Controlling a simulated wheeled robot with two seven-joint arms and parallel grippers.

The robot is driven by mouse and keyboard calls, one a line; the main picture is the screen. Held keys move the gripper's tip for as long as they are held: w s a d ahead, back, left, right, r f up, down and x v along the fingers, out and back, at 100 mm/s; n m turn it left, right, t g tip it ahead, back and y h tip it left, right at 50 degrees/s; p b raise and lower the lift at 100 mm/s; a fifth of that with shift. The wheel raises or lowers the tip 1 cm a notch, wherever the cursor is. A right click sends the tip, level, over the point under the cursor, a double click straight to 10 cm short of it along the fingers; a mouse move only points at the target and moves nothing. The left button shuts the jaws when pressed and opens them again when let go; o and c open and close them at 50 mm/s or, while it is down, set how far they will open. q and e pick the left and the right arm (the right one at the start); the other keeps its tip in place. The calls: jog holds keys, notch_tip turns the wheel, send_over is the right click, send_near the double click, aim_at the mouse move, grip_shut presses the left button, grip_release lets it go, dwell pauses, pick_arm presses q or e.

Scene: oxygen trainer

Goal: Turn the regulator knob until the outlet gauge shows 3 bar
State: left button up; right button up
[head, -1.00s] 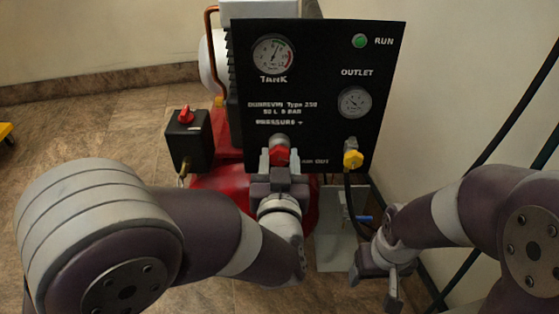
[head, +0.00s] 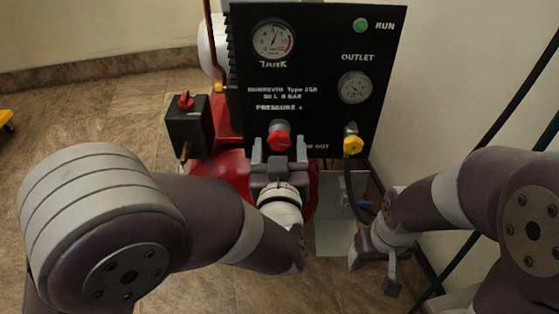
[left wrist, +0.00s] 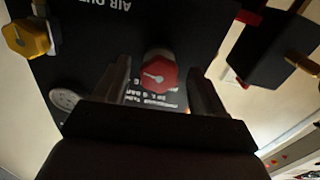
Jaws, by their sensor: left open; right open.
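The black panel (head: 310,75) carries the red regulator knob (head: 279,138) at its lower middle. The outlet gauge (head: 354,87) is at its right; its needle is too small to read surely. My left gripper (head: 279,148) is open just below and in front of the knob. In the left wrist view the knob (left wrist: 158,76) with its pale pointer mark lies between the two open fingers (left wrist: 160,85), with gaps on both sides. My right gripper (head: 375,258) is open and empty, low at the right, away from the panel.
The tank gauge (head: 273,40) and green RUN lamp (head: 361,25) are on the panel. A yellow fitting (head: 353,143) with a hose sits right of the knob. A black box with a red switch (head: 186,100) stands at the left. Dark cables run along the right wall.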

pick_arm(q)
jog(key=s+p, duration=0.5)
jog(key=s, duration=0.7)
jog(key=w+a+g+h+p, duration=0.2)
jog(key=w+a+g+p, duration=0.2)
jog(key=w+g+p, duration=0.4)
jog(key=s+a+r+m+g+y+p, duration=0.1)
jog(key=s+a+g+p, duration=0.1)
jog(key=s+a+g, duration=0.4)
jog(key=s+a+r+g+y+p, duration=0.1)
jog(key=s+a+g+p, duration=0.15)
jog(key=a, duration=0.55)
notch_tip(320, 180, up, 37)
jog(key=s+p, duration=0.1)
jog(key=p, duration=3.6)
jog(key=shift+p, duration=0.35)
jog(key=shift+a, duration=0.1)
